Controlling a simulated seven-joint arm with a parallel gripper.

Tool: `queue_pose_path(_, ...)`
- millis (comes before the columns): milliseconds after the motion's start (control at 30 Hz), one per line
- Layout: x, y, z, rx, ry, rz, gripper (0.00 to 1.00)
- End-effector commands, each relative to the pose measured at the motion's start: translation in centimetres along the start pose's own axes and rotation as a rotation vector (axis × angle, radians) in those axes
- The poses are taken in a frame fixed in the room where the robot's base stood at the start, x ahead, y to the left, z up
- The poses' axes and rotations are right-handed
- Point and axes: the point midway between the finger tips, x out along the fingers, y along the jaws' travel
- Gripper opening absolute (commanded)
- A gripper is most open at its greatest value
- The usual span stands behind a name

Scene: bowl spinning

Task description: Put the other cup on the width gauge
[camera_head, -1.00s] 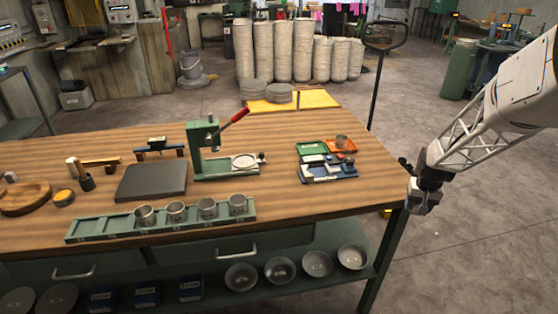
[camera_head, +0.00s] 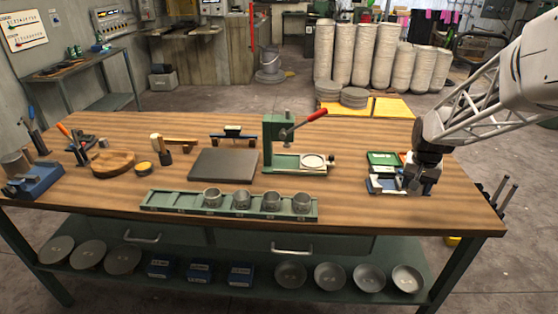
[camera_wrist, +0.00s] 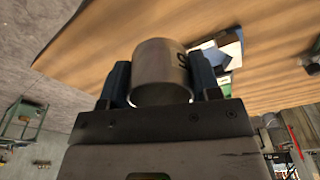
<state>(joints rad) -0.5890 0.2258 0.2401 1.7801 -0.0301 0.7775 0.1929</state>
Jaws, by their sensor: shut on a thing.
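My gripper (camera_head: 421,186) is over the right part of the bench, at the right side of a low blue and white fixture (camera_head: 380,187) that may be the width gauge. In the wrist view my gripper (camera_wrist: 160,85) is shut on a grey metal cup (camera_wrist: 158,62) with a dark mark on its side. The cup sits between both fingers. The fixture also shows in the wrist view (camera_wrist: 215,54), beyond the cup to the right. In the head view my arm hides part of the fixture, and I cannot tell the gap between cup and fixture.
A green rail (camera_head: 165,201) holds several cups. A green press (camera_head: 280,145) with a red handle stands left of the trays. Bare wood lies between rail and fixture.

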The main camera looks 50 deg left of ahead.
Motion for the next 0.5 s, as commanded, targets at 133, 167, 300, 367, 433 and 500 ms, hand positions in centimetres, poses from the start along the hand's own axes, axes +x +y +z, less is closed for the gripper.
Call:
queue_pose_path(133, 0.1, -4.5, 0.0, -0.011, 0.001, -0.002, 0.34)
queue_pose_path(167, 0.1, -5.3, 0.0, -0.012, 0.001, -0.002, 0.34)
queue_pose_path(300, 0.3, -9.3, 0.3, -0.017, 0.001, -0.003, 0.34)
queue_pose_path(367, 0.4, -11.0, 0.5, -0.02, 0.0, -0.003, 0.34)
queue_pose_path(433, 0.5, -13.0, 0.8, -0.024, 0.0, -0.003, 0.34)
queue_pose_path(500, 0.6, -15.0, 1.1, -0.027, -0.001, -0.003, 0.34)
